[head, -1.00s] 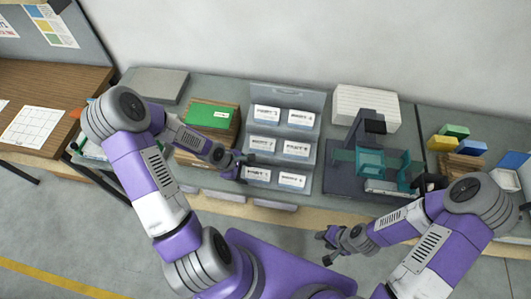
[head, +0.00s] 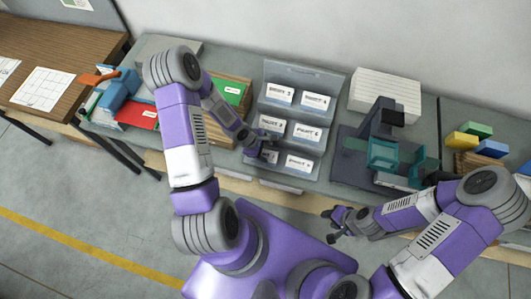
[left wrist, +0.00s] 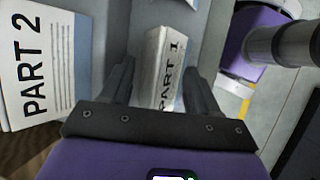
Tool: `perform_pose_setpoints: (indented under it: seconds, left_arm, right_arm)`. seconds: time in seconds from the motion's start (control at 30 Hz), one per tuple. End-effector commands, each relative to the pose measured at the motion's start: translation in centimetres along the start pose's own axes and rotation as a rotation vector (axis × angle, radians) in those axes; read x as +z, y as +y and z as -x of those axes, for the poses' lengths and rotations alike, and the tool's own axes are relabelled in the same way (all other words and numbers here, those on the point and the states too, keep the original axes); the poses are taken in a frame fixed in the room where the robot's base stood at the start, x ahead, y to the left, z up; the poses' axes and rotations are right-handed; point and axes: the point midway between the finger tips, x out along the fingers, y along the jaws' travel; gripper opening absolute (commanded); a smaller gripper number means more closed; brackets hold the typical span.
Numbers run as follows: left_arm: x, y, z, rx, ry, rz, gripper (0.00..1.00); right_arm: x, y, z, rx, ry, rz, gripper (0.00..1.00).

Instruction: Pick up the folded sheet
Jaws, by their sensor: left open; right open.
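The folded sheet (left wrist: 160,65), white and marked "PART 1", stands in a grey pocket in the left wrist view. In the head view a lower-left sheet (head: 269,157) of the grey rack is partly hidden by my left gripper. My left gripper (head: 257,149) is open at that pocket. In the left wrist view its fingers (left wrist: 161,90) stand on either side of the PART 1 sheet, with no clear grip on it. My right gripper (head: 335,222) is open and empty, low in front of the bench.
The grey rack (head: 305,75) holds several labelled sheets; a PART 2 sheet (left wrist: 38,60) is beside the left finger. A dark stand with teal parts (head: 383,153) is right of the rack, a white stack (head: 385,93) behind it. A green folder (head: 229,91) lies left.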

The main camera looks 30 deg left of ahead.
Motion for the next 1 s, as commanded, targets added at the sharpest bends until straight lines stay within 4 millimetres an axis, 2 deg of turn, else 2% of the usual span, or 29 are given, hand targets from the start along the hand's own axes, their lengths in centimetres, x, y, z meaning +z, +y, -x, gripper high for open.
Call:
perform_pose_setpoints:
  seconds: [0.17,0.2,0.53,0.77,0.8,0.83,0.87,1.0]
  left_arm:
    - [0.0,0.0,0.0,0.000,0.000,0.000,0.60]
    - [0.0,0.0,0.0,0.000,0.000,0.000,0.57]
    - [0.0,0.0,0.0,0.000,0.000,0.000,0.09]
    - [0.0,0.0,0.1,0.000,0.000,0.000,0.08]
    - [0.0,0.1,0.2,0.001,0.001,0.000,0.03]
    - [0.1,0.1,0.4,0.001,0.001,0.001,0.03]
    - [0.2,0.2,0.6,0.002,0.001,0.001,0.00]
    - [1.0,0.6,2.6,0.004,0.001,0.002,0.00]
  right_arm:
    - [0.0,0.0,0.0,0.000,0.000,0.000,0.43]
    - [0.0,0.0,0.0,0.000,0.000,0.000,0.43]
    - [0.0,0.0,0.0,0.000,0.000,0.000,0.43]
    - [0.0,0.0,0.0,0.000,0.000,0.000,0.43]
    - [0.0,0.0,0.1,0.000,0.000,0.000,0.43]
    - [0.0,0.0,0.1,0.000,0.000,0.000,0.43]
    - [0.0,-0.1,0.1,0.000,0.000,0.000,0.43]
    - [0.0,-0.2,0.5,0.000,0.000,0.000,0.43]
